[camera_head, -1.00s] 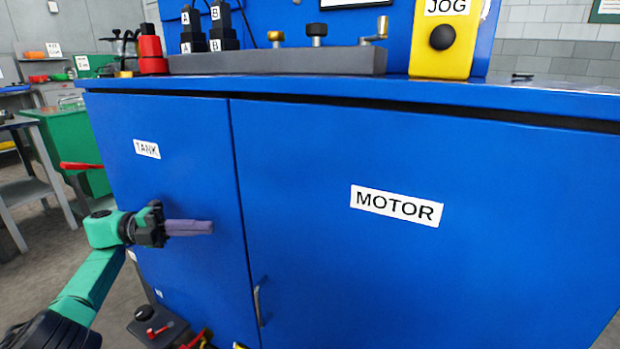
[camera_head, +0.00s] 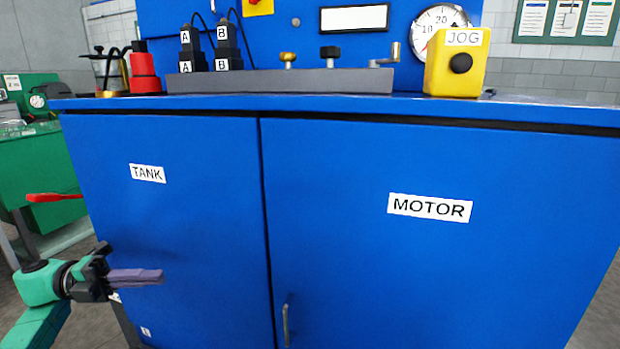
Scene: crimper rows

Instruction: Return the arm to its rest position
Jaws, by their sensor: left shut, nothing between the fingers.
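My left gripper (camera_head: 150,276) is at the lower left, in front of the blue cabinet's TANK door (camera_head: 190,230). Its grey-purple fingers are shut together with nothing between them and point right. My green left arm (camera_head: 40,300) comes in from the lower left corner. I cannot tell whether the fingers touch the door. My right gripper is not in view.
The MOTOR door (camera_head: 430,260) has a small handle (camera_head: 286,325). Both doors look closed. A green bench (camera_head: 45,170) stands at the left.

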